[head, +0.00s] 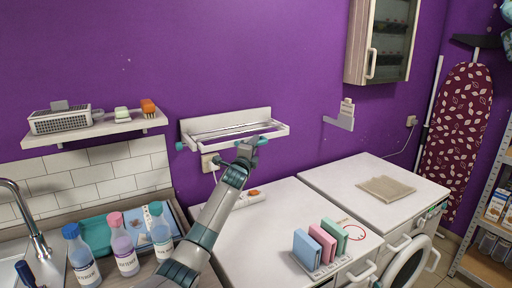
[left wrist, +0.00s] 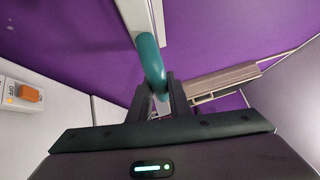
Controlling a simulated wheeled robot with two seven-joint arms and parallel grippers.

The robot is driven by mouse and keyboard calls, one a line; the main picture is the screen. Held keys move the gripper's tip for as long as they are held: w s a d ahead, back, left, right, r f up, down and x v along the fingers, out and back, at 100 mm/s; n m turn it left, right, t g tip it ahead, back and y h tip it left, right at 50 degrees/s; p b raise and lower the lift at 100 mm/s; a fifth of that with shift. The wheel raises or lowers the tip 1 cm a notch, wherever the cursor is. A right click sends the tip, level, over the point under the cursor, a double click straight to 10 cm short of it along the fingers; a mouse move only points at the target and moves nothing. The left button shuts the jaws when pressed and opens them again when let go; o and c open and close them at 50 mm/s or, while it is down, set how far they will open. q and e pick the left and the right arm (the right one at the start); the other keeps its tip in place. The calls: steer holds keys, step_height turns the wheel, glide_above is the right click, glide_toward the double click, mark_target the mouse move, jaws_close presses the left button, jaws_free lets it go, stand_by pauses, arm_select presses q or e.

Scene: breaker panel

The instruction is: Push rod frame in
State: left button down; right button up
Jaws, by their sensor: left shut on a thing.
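A white wall-mounted rack (head: 226,116) hangs on the purple wall. Its rod frame (head: 222,134), with several thin rods, stands out from the wall part. A teal knob (head: 180,146) shows at the frame's left end. My left gripper (head: 258,143) is at the front right part of the frame. In the left wrist view, a teal curved handle (left wrist: 150,62) on a white bar (left wrist: 138,14) lies between the fingers of my left gripper (left wrist: 161,92), which is shut on it. In the head view my gripper partly hides that handle. My right gripper is not in view.
Below the rack is a white worktop (head: 275,225) with a power strip (head: 248,198) and a holder with coloured blocks (head: 322,243). Several bottles (head: 122,245) stand by the sink at left. A small shelf (head: 95,131) is left of the rack, a cabinet (head: 378,42) to its right.

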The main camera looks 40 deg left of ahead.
arm_select(q)
steer(key=shift+a+r, duration=0.15)
steer(key=shift+r, duration=0.1)
steer(key=c, duration=1.6)
jaws_free()
steer(key=shift+c, duration=0.2)
steer(key=shift+f, duration=0.1)
steer(key=shift+w+a+f, duration=0.1)
steer(key=shift+a+f, duration=0.05)
steer(key=shift+f, duration=0.05)
steer(key=shift+p+v, duration=0.5)
steer(key=shift+v, duration=0.3)
steer(key=p+v, duration=0.6)
steer(key=v, duration=0.9)
steer(key=shift+s+d, duration=0.25)
steer(key=shift+s, duration=0.1)
steer(key=shift+f, duration=0.2)
